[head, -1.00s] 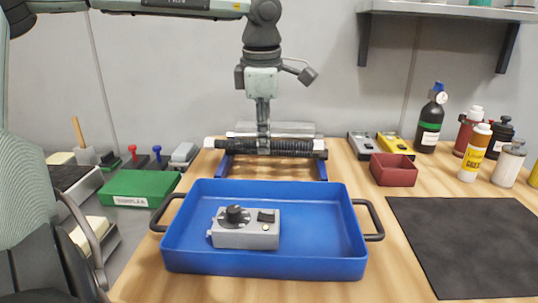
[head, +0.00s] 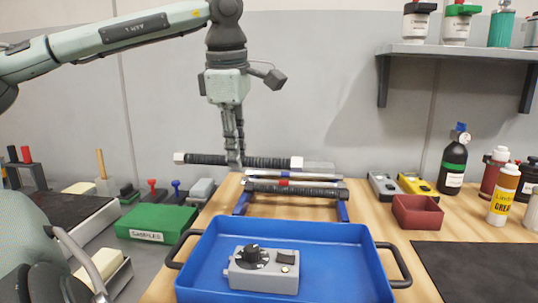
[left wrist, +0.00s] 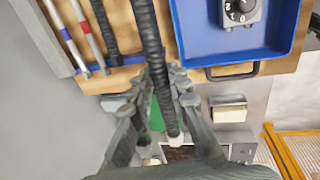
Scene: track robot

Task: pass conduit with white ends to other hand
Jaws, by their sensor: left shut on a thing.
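The conduit with white ends (head: 270,162) is a black ribbed tube held level above and a little left of the rack (head: 241,203). Its white ends show at left and right in the head view. My left gripper (head: 235,163) points down and is shut on it, left of its middle. In the left wrist view the conduit (left wrist: 151,45) runs through between the fingers of my left gripper (left wrist: 162,82). My right gripper is in neither view.
Another dark ribbed tube (head: 310,190) and rods lie on the blue-railed rack. In front stands a blue tray (head: 345,270) with a grey control box (head: 265,270). A red bin (head: 417,212) and bottles stand at right, a green box (head: 157,223) at left.

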